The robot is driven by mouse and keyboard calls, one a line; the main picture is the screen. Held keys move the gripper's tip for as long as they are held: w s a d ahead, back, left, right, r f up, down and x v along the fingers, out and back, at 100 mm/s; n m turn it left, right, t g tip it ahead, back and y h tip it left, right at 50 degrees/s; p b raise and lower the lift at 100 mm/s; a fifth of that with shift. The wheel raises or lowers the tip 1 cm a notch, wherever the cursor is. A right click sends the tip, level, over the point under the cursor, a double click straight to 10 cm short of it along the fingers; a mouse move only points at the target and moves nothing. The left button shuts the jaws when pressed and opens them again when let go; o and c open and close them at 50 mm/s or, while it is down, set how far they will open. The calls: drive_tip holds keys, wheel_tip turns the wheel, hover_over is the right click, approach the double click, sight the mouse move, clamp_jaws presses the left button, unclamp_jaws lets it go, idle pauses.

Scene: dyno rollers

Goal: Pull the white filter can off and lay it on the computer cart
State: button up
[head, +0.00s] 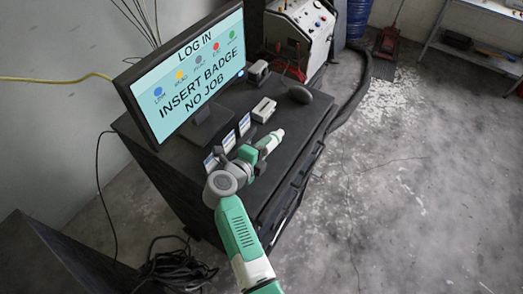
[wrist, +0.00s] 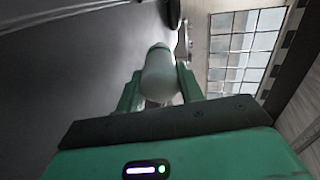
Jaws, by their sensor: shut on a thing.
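The white filter can (head: 270,141) is held in my gripper (head: 259,152) over the front part of the dark computer cart (head: 300,125). In the wrist view the pale, rounded can (wrist: 159,75) sits between the two green fingers of my gripper (wrist: 160,88), which are shut on it. The can lies tilted, its narrow end pointing up and right in the head view. I cannot tell whether it touches the cart top. The fingers hide part of its body.
A monitor (head: 190,75) stands on the cart's left part. Several cards (head: 229,141), a pale box (head: 263,109) and a dark oval object (head: 300,94) lie near the can. Cart top is bare to the right of the can. A dark hose (head: 352,100) runs beyond the cart.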

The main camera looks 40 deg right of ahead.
drive_tip(key=shift+f, duration=0.15)
drive_tip(key=o, duration=1.3)
drive_tip(key=v, duration=0.7)
drive_tip(key=shift+s+a, duration=0.1)
drive_tip(key=shift+a, duration=0.25)
